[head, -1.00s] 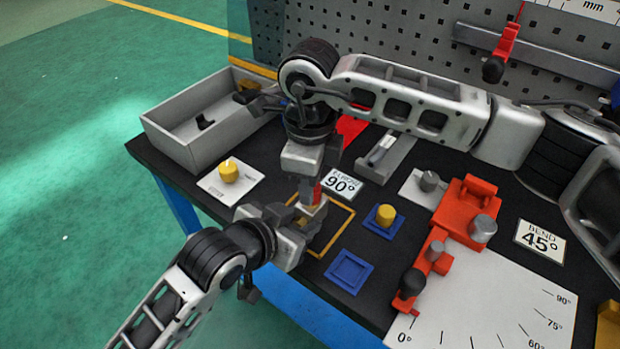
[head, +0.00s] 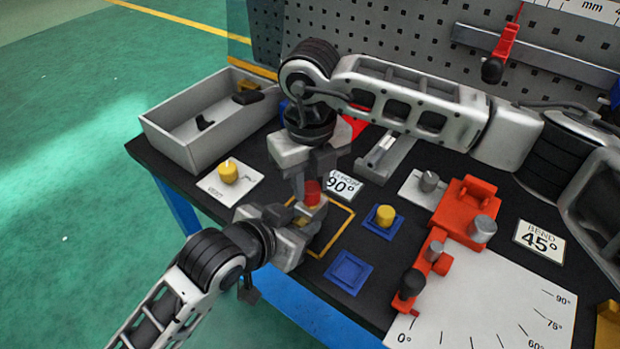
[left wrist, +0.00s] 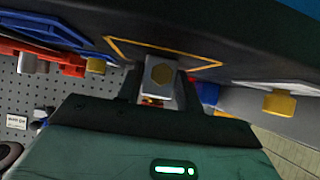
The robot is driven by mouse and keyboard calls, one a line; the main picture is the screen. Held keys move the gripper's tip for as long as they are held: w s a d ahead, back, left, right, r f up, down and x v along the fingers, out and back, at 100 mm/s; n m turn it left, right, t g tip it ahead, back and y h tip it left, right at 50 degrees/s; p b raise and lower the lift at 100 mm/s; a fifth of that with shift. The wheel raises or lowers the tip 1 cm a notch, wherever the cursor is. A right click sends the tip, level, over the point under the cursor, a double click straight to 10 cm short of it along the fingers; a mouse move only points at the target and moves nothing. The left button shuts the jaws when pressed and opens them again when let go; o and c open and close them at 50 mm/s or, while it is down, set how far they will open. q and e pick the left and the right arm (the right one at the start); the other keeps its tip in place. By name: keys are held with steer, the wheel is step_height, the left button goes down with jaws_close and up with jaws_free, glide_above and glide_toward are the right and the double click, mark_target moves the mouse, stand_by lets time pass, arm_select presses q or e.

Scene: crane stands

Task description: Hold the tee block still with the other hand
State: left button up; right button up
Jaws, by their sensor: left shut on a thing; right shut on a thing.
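The tee block is a grey metal block with a brass-coloured hexagonal face, seen in the left wrist view (left wrist: 160,80). My left gripper (head: 289,217) is shut on it from the left side, by the yellow outlined square (head: 349,222) on the bench. In the head view the jaws hide most of the block. My right gripper (head: 312,178) comes down from above and is shut on a red cap-like piece (head: 313,193) over the block. A bit of red also shows beside the block in the left wrist view. Whether the red piece touches the block is hard to tell.
A grey bin (head: 182,143) stands at the bench's far left corner. Near the square are a white card with a yellow knob (head: 228,171), a yellow knob on a blue base (head: 385,215), an empty blue square (head: 349,272) and a red bending fixture (head: 463,211).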

steer(key=shift+m, duration=0.7)
steer(key=o, duration=1.1)
steer(key=shift+c, duration=0.2)
steer(key=shift+c, duration=0.5)
